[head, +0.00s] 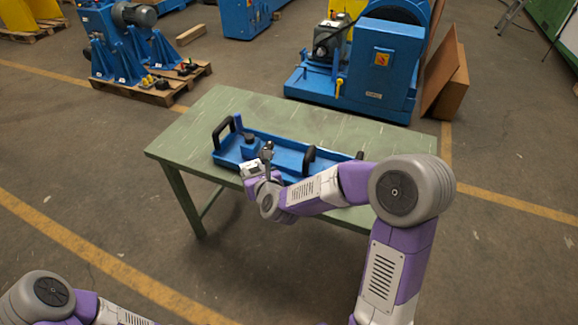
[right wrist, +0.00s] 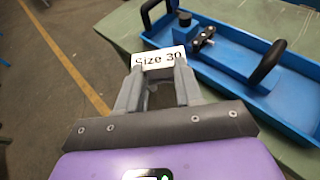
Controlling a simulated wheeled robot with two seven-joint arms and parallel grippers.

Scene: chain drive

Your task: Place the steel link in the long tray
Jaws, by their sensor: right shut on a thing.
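The long blue tray (head: 285,152) lies on the green table; it also shows in the right wrist view (right wrist: 236,78). My right gripper (head: 257,172) is at the tray's near side, towards its left end. In the right wrist view my right gripper (right wrist: 160,78) is shut on a white-faced piece (right wrist: 158,57) lettered "Size 30", which overlaps the tray's near edge in the picture. I cannot tell whether this piece is the steel link. A dark two-bolt link piece (right wrist: 203,39) shows over the tray, beside a blue block (right wrist: 184,28). My left gripper is out of frame.
The tray has black handles (head: 222,131), with my right forearm in front of its right part. The green table top (head: 195,135) is bare left of the tray. Blue machines (head: 375,75) stand on the floor behind the table.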

